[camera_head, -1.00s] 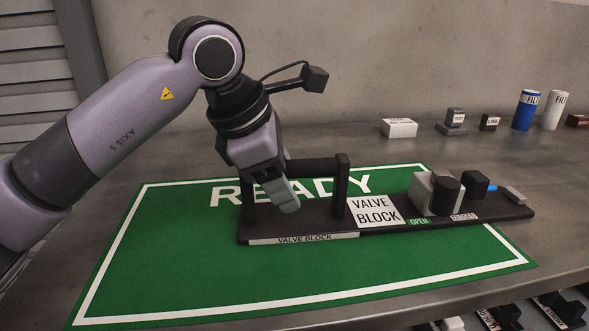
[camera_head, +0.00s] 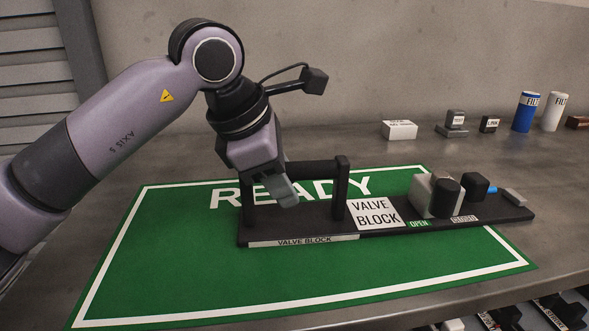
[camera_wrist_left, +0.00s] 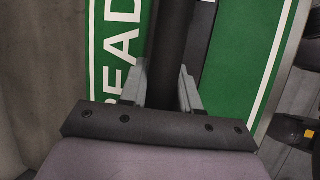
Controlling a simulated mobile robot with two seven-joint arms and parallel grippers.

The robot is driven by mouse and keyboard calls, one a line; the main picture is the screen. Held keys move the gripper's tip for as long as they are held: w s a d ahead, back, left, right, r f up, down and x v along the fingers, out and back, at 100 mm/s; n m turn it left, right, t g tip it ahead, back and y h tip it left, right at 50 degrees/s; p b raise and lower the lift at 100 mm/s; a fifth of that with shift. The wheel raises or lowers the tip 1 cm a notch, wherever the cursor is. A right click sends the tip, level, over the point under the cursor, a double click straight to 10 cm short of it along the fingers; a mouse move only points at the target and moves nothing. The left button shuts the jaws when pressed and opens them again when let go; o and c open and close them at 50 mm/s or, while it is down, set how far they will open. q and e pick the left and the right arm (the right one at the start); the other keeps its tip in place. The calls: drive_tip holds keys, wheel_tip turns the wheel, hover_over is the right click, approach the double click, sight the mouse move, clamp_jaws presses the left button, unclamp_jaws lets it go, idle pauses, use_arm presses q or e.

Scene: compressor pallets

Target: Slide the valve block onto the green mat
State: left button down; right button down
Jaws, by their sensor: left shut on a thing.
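The valve block (camera_head: 384,229) is a long dark plate with a black handle (camera_head: 315,168), a white label and several small fittings at its right end. It lies on the green mat (camera_head: 180,270), which reads READY; its right end reaches past the mat's right border. My left gripper (camera_head: 285,192) is shut on the handle, near its left post. In the left wrist view the dark handle bar (camera_wrist_left: 165,75) runs between the two grey fingers (camera_wrist_left: 162,90). The fingers hide part of the handle. My right gripper is not in view.
A white box (camera_head: 399,129), small dark parts (camera_head: 455,120), a blue filter (camera_head: 525,111) and a white filter (camera_head: 553,111) stand along the back right of the grey table. More parts lie below the front right edge. The mat's front half is clear.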

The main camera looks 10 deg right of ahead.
use_arm(q)
drive_tip(key=a+b, duration=0.1)
drive_tip(key=a, duration=0.5)
drive_tip(key=shift+a+b, duration=0.3)
drive_tip(key=shift+b, duration=0.05)
drive_tip(key=a, duration=0.3)
drive_tip(key=a+b, duration=0.1)
drive_tip(key=a, duration=0.2)
drive_tip(key=shift+a+f, duration=0.2)
drive_tip(key=shift+a, duration=0.25)
drive_tip(key=c, duration=0.7)
unclamp_jaws()
drive_tip(key=shift+c, duration=0.2)
